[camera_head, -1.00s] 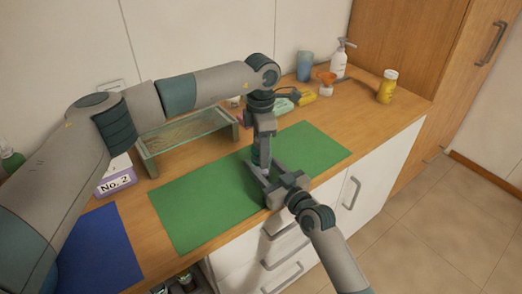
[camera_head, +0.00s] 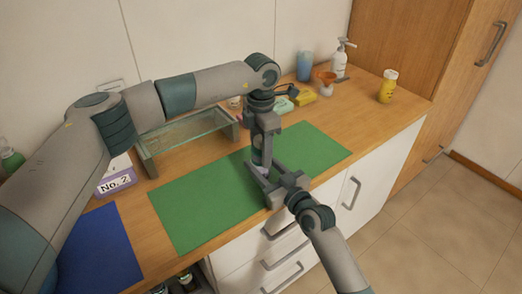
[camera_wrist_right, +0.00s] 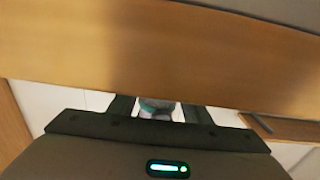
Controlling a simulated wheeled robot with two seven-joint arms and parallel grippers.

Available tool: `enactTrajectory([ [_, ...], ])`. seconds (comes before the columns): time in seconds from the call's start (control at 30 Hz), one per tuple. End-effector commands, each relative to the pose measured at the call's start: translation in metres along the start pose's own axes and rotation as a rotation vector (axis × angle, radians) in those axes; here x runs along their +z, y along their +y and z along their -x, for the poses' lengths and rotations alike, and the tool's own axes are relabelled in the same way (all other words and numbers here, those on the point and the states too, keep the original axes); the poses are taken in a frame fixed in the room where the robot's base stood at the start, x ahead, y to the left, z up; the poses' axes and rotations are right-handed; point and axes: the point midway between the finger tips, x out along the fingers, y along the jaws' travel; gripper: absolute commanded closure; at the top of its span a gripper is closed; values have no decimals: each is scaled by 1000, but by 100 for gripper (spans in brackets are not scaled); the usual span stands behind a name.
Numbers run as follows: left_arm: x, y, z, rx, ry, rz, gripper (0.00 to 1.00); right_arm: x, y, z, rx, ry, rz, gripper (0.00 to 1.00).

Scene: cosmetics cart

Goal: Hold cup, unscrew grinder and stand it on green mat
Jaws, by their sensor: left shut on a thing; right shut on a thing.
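The green mat (camera_head: 200,205) lies flat on the wooden counter. My left gripper (camera_head: 261,158) points down over the mat and is shut on the top part of a small upright thing, which I take to be the grinder. My right gripper (camera_head: 259,172) reaches in level from the front edge, just below, and is shut on the lower part, which I take to be the cup. Fingers cover most of both parts, so I cannot tell whether they are joined. A teal and pale piece of it (camera_wrist_right: 158,106) shows between the right fingers in the right wrist view.
A blue mat (camera_head: 100,250) lies at the left. A glass-sided tray (camera_head: 185,133) and a box marked No. 2 (camera_head: 117,184) stand behind. A blue tumbler (camera_head: 304,66), pump bottle (camera_head: 340,60) and yellow bottle (camera_head: 388,86) stand at the back right. Much of the green mat is clear.

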Motion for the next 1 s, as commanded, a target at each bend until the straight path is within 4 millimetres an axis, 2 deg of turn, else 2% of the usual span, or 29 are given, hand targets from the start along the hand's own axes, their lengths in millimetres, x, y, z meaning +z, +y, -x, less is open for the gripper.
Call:
enactTrajectory([
  [1.0, 0, 0, 22, 0, 0, -1, 82, 0, 0, 0, 0, -1, 0, 100],
])
